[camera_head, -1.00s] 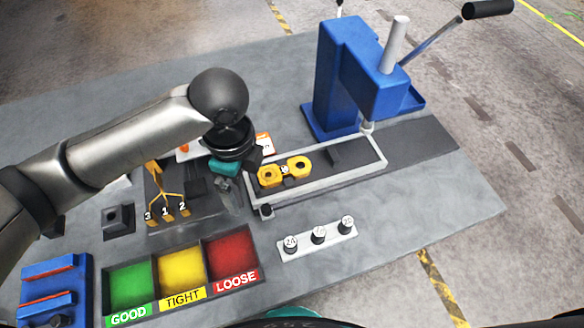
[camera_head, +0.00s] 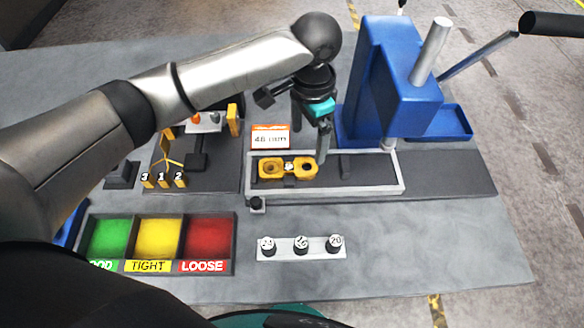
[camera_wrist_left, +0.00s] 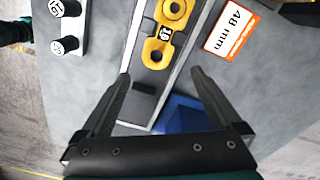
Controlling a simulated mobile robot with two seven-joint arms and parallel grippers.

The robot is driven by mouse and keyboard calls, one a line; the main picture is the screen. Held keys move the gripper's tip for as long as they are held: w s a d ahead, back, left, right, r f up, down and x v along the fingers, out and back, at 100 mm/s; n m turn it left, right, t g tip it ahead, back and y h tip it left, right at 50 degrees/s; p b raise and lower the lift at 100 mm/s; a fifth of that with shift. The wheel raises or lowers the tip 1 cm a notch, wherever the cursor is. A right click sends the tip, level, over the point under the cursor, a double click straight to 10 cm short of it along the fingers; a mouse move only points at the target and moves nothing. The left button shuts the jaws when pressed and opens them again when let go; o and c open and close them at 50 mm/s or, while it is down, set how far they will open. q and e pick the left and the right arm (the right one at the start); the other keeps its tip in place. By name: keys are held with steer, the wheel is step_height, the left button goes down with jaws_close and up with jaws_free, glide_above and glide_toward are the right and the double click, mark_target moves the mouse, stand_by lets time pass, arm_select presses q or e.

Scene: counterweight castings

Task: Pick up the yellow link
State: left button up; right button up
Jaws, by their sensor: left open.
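The yellow link (camera_head: 288,168), with two ring ends and a small numbered label at its waist, lies flat in the left part of a light-framed tray (camera_head: 375,187). My left gripper (camera_head: 311,140) is open and empty, pointing down just behind the link's right end, apart from it. In the left wrist view the link (camera_wrist_left: 165,32) lies ahead of the open fingertips (camera_wrist_left: 160,74), with nothing between the fingers. My right gripper is not in view.
A blue press (camera_head: 390,85) with a long lever stands right of the gripper. A 48 mm sign (camera_head: 270,138) stands behind the tray. In front are a holder with black pegs (camera_head: 301,247) and the green, yellow and red bins (camera_head: 160,240). A dark fixture (camera_head: 200,175) stands left.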

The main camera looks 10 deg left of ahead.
mark_target(308, 166)
arm_select(q)
steer(key=f, duration=0.8)
steer(key=shift+s+d+f+b, duration=0.15)
steer(key=shift+d+b, duration=0.05)
steer(key=shift+b, duration=0.15)
jaws_close()
stand_by(0.5)
